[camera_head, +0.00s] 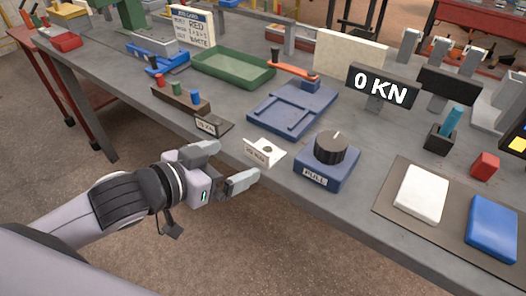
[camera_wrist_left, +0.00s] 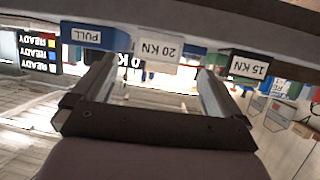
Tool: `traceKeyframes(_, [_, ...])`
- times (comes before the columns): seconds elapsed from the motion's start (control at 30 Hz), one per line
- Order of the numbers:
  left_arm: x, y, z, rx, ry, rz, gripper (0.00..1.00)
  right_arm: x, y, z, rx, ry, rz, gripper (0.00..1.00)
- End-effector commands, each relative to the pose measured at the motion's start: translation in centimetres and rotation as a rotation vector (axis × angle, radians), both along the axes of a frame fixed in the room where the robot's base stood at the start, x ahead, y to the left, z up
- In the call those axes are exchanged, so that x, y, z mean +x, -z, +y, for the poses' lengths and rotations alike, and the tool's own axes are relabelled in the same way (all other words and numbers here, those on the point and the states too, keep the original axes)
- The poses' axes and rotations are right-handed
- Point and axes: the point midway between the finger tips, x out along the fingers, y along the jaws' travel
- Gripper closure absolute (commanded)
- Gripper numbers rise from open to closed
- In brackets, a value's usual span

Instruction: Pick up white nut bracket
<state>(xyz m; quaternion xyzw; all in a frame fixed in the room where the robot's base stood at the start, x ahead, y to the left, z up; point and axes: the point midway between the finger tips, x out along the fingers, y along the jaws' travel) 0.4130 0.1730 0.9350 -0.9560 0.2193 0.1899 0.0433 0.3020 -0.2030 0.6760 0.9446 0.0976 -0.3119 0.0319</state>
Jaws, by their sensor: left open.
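The white nut bracket (camera_head: 268,150) sits at the front edge of the grey bench, with a dark nut or hole on top and a small label on its front. In the left wrist view, which is upside down, its white label reads 20 KN (camera_wrist_left: 159,50). My left gripper (camera_head: 233,162) is open and empty, just off the bench edge, pointing at the bracket. In the wrist view the bracket shows between the two fingers (camera_wrist_left: 155,72), apart from them. My right gripper is not in view.
A dark 15 KN bracket (camera_head: 210,124) stands left of the white one. A blue PULL box with a black knob (camera_head: 327,164) stands close on its right. A blue plate fixture (camera_head: 292,108) lies behind. The floor in front of the bench is clear.

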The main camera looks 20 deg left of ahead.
Motion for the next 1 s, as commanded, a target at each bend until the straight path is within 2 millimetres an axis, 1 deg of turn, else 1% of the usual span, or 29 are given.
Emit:
traceKeyframes(0.17, [1.4, 0.0, -0.8, -0.002, 0.000, -0.001, 0.00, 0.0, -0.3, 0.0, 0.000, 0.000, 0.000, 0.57])
traceKeyframes(0.3, [3.0, 0.2, -1.7, -0.001, 0.000, -0.002, 0.00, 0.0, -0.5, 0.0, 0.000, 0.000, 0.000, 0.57])
traceKeyframes(0.43, [4.1, 0.9, -2.2, 0.000, 0.000, 0.000, 0.00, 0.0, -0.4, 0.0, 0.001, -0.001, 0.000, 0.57])
traceKeyframes(0.57, [4.5, 1.2, -2.4, 0.000, 0.000, 0.001, 0.00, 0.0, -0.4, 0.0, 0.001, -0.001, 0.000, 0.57])
traceKeyframes(0.77, [4.5, 1.2, -2.4, 0.001, 0.001, 0.001, 0.00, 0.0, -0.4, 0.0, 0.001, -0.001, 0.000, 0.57])
traceKeyframes(0.8, [4.5, 1.2, -2.4, 0.001, 0.001, 0.001, 0.06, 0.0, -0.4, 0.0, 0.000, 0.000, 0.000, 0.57])
traceKeyframes(0.87, [4.5, 1.2, -2.4, 0.001, 0.001, 0.001, 0.26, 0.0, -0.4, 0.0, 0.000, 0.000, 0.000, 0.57])
traceKeyframes(0.9, [4.5, 1.2, -2.4, 0.001, 0.001, 0.001, 0.39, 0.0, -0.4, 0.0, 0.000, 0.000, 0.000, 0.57])
traceKeyframes(0.97, [4.5, 1.2, -2.4, 0.001, 0.001, 0.001, 0.59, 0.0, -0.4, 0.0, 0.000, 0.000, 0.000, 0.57])
traceKeyframes(1.0, [4.5, 1.2, -2.4, 0.001, 0.001, 0.001, 0.63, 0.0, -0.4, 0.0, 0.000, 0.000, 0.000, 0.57])
